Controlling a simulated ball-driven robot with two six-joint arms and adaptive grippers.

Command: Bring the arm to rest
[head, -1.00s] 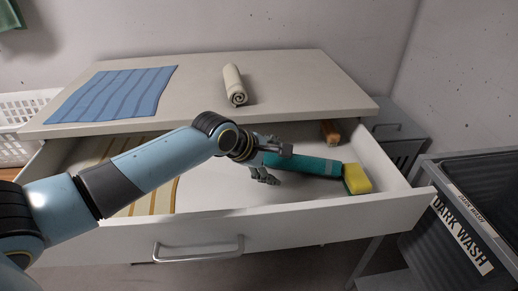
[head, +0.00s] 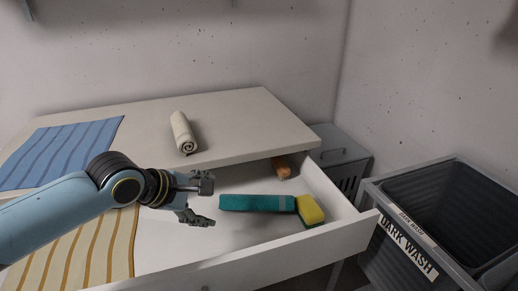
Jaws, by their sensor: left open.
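My left gripper (head: 205,202) is open and empty over the open drawer (head: 340,230). Its fingers point right, a little left of the rolled teal cloth (head: 250,202), and a gap shows between them. The teal cloth lies in the drawer with a yellow and green sponge (head: 310,210) at its right end. My left arm comes in from the left edge. My right gripper is not in the head view.
A cream rolled towel (head: 182,133) and a blue striped cloth (head: 60,150) lie on the tabletop (head: 235,125). The drawer also holds a yellow-striped cloth (head: 85,250) and a brown wooden item (head: 281,168). A grey dark wash bin (head: 405,250) stands at right.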

